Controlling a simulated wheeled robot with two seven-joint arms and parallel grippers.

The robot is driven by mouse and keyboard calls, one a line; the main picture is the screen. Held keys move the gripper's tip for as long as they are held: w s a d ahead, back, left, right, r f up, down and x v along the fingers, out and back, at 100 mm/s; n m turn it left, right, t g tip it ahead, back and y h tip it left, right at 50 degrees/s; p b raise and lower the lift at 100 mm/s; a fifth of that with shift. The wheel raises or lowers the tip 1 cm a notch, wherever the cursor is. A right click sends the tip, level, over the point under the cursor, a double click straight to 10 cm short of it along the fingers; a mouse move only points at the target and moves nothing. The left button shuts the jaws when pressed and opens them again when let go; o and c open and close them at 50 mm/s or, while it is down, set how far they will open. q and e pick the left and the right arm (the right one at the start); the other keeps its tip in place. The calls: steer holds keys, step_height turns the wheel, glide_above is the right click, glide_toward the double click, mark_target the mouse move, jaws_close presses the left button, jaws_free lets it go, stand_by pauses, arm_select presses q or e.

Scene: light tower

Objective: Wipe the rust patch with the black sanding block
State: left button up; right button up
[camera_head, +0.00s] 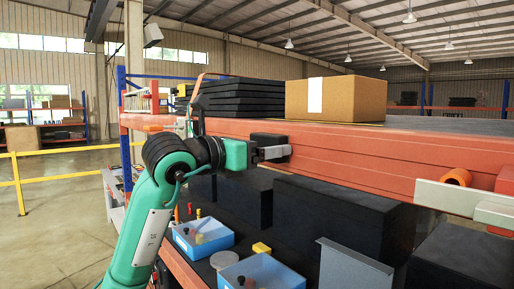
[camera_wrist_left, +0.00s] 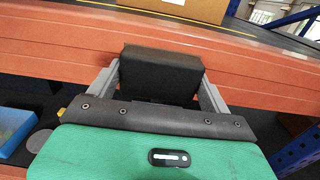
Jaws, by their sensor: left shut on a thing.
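My left gripper (camera_head: 272,153) is shut on the black sanding block (camera_head: 267,139), at the front face of the orange-red beam (camera_head: 345,152). In the left wrist view the block (camera_wrist_left: 160,72) sits between the two grey fingers of the gripper (camera_wrist_left: 160,85), with the beam (camera_wrist_left: 60,55) right behind it. I cannot tell whether the block touches the beam. No rust patch can be made out on the beam; part of its face is hidden behind the block. My right gripper is not in view.
A cardboard box (camera_head: 350,99) and stacked black slabs (camera_head: 238,98) stand above the beam. Below are large dark boxes (camera_head: 335,215), blue bins (camera_head: 203,238) and a grey angled plate (camera_head: 352,266). A pale plate (camera_head: 446,197) and orange cylinder (camera_head: 456,177) are by the beam at right.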

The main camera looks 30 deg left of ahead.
arm_select(q)
steer(key=shift+s+d, duration=0.8)
steer(key=shift+d, duration=1.15)
steer(key=w+a+b, duration=0.3)
steer(key=a, duration=0.4)
steer(key=shift+w+a, duration=0.15)
steer(key=shift+a, duration=0.25)
steer(key=a, duration=0.1)
steer(key=w+a, duration=0.1)
steer(key=a, duration=0.1)
steer(key=shift+w+a, duration=0.2)
steer(key=shift+a, duration=0.05)
